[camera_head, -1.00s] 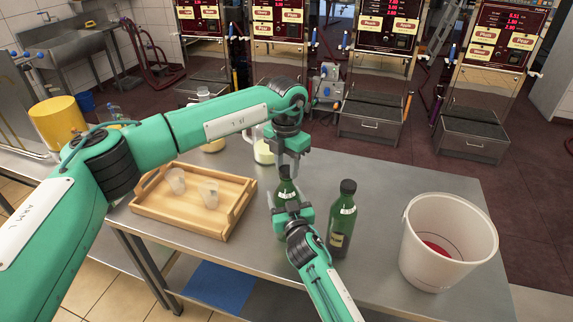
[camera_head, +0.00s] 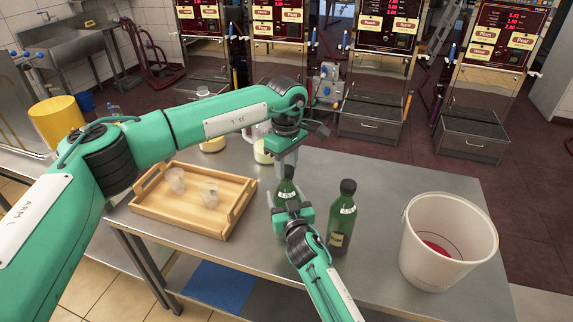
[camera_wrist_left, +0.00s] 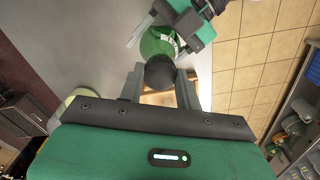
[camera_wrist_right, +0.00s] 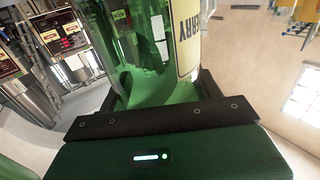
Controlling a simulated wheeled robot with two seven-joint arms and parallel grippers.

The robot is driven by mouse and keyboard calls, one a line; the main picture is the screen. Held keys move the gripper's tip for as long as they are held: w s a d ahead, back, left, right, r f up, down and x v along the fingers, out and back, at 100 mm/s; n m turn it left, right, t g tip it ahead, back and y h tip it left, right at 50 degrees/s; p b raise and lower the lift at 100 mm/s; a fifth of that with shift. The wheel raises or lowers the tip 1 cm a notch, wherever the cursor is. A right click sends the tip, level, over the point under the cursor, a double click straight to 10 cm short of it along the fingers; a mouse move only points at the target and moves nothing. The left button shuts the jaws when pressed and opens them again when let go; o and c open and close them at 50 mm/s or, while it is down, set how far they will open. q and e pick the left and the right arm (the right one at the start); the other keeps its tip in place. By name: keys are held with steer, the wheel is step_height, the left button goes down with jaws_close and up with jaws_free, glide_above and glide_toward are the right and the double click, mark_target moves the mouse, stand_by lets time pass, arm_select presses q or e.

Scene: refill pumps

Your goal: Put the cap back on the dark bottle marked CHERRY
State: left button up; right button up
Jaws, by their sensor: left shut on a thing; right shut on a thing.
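The green CHERRY bottle (camera_head: 286,190) stands upright on the steel table. My right gripper (camera_head: 290,209) is shut around its body. The bottle also fills the right wrist view (camera_wrist_right: 145,75), where only the letters at one end of its label show. My left gripper (camera_head: 287,170) points down over the bottle's top and is shut on the dark round cap. The cap (camera_wrist_left: 160,72) shows between its fingers in the left wrist view, in line with the bottle (camera_wrist_left: 158,42). The cap hides the bottle's mouth, so I cannot tell how well it is seated.
A second green bottle (camera_head: 342,225) with a dark cap stands close on the right. A white bucket (camera_head: 440,268) is at the table's right. A wooden tray (camera_head: 226,232) with two clear cups is on the left. Pale-filled containers stand behind my left arm.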

arm_select(q)
steer(key=o, duration=1.1)
steer(key=shift+o, duration=0.2)
steer(key=shift+r, duration=0.15)
step_height(320, 180, up, 12)
arm_select(e)
steer(key=o, duration=2)
steer(key=shift+c, duration=0.2)
arm_select(q)
step_height(320, 180, down, 2)
steer(key=shift+f+b, duration=0.25)
steer(key=shift+b, duration=0.9)
arm_select(e)
steer(key=v, duration=1.3)
steer(key=shift+s, duration=0.4)
